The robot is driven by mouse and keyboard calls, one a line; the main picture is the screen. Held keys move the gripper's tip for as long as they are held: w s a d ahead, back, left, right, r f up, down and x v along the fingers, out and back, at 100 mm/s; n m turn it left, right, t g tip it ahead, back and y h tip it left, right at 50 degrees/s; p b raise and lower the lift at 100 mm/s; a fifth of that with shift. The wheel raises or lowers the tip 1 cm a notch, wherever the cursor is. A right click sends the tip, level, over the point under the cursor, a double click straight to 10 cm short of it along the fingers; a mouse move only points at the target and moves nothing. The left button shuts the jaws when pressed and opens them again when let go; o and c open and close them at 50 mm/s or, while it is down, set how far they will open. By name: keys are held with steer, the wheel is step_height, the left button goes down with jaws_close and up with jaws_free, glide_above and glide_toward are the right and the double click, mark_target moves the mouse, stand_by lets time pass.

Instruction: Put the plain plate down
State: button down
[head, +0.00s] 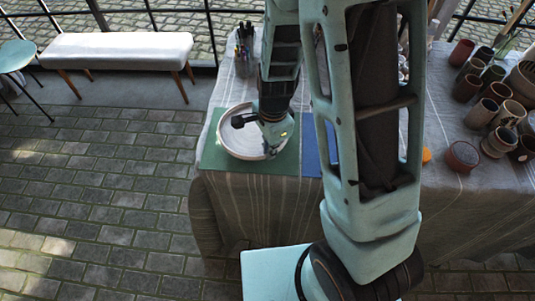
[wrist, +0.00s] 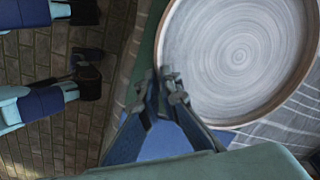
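The plain plate (head: 237,139) is round and pale with a raised rim, over the green mat (head: 211,157) at the table's left end. In the wrist view the plate (wrist: 240,57) shows a grey, ringed inside and a brown rim. My gripper (head: 271,150) is at the plate's right side in the head view. In the wrist view my gripper (wrist: 166,82) has its fingertips close together at the rim and looks shut on it. The arm hides part of the plate in the head view. I cannot tell whether the plate touches the mat.
A blue mat (head: 310,150) lies to the right of the green one on the striped tablecloth (head: 255,205). A cup of brushes (head: 244,62) stands behind the plate. Several clay pots (head: 480,115) crowd the table's right side. A bench (head: 118,48) stands far left.

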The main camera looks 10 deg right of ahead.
steer(key=shift+w+a+f, duration=0.15)
steer(key=shift+a+f, duration=0.15)
steer(key=shift+f, duration=0.1)
steer(key=shift+f+b, duration=0.3)
steer(key=shift+f, duration=1.1)
steer(key=shift+f, duration=0.2)
steer(key=c, duration=2.2)
jaws_free()
steer(key=shift+o, duration=0.2)
steer(key=shift+r, duration=0.15)
step_height(320, 180, up, 12)
steer(key=p, duration=0.2)
steer(key=shift+s+d, duration=0.2)
steer(key=shift+s, duration=0.2)
